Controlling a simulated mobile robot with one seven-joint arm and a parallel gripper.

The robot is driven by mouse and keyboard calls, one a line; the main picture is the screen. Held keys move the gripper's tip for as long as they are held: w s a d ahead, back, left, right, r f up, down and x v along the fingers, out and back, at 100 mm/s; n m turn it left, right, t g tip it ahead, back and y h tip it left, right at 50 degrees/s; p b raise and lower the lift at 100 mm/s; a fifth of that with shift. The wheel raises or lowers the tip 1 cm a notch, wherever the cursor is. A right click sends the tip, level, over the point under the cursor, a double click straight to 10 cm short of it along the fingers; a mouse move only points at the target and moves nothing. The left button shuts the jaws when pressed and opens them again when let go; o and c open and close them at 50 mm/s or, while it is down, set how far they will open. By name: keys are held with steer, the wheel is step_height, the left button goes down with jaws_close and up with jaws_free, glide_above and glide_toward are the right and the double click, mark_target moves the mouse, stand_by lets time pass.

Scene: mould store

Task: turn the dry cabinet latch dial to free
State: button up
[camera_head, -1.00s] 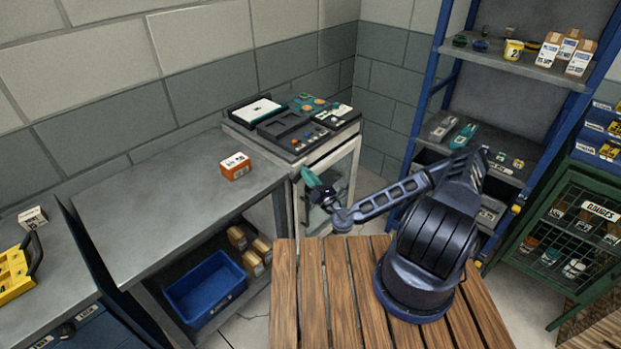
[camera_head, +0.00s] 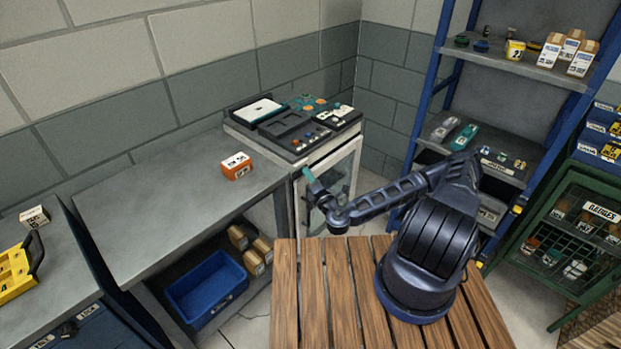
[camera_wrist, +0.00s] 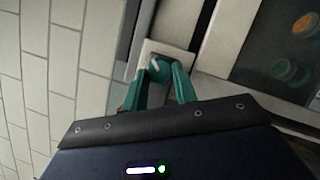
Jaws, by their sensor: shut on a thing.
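The dry cabinet (camera_head: 328,180) is a pale cabinet with a glass door, standing at the right end of the grey bench. In the wrist view, the latch dial (camera_wrist: 158,64) is a small dark teal-grey knob on a pale square plate (camera_wrist: 178,52) at the cabinet's edge. My gripper (camera_wrist: 161,74) has its two teal fingers shut on the dial, one on each side. The fingers partly cover it, and I cannot read any mark of its position. In the head view my gripper (camera_head: 308,175) is at the cabinet's front left edge, and the dial is hidden.
An orange box (camera_head: 236,167) sits on the grey bench (camera_head: 160,195). Dark trays and small parts lie on the cabinet's top. A slatted wooden surface (camera_head: 310,300) lies below my arm. A blue-framed shelf (camera_head: 450,60) and a green mesh cabinet (camera_head: 585,240) stand to the right.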

stand_by(0.3)
steer(key=o, duration=1)
steer(key=s+d+f+n+g+y, duration=0.1)
steer(key=s+d+f+n+y, duration=0.2)
steer(key=n, duration=0.5)
steer(key=s+d+f+n+g+y, duration=0.2)
steer(key=s+d+n+y, duration=0.25)
steer(key=n, duration=0.45)
steer(key=shift+s+d+r+n+g+h, duration=1.25)
steer(key=shift+r+n+g, duration=2.2)
steer(key=shift+r+n, duration=0.85)
steer(key=shift+s+d+r+n+g+h, duration=1.1)
steer(key=shift+s+r+n+g+h, duration=0.3)
steer(key=shift+r+n+g, duration=2.75)
steer(key=shift+s+d+r+n+g+h, duration=1.35)
steer(key=shift+r+n+g, duration=1.45)
steer(key=shift+r+n, duration=1.55)
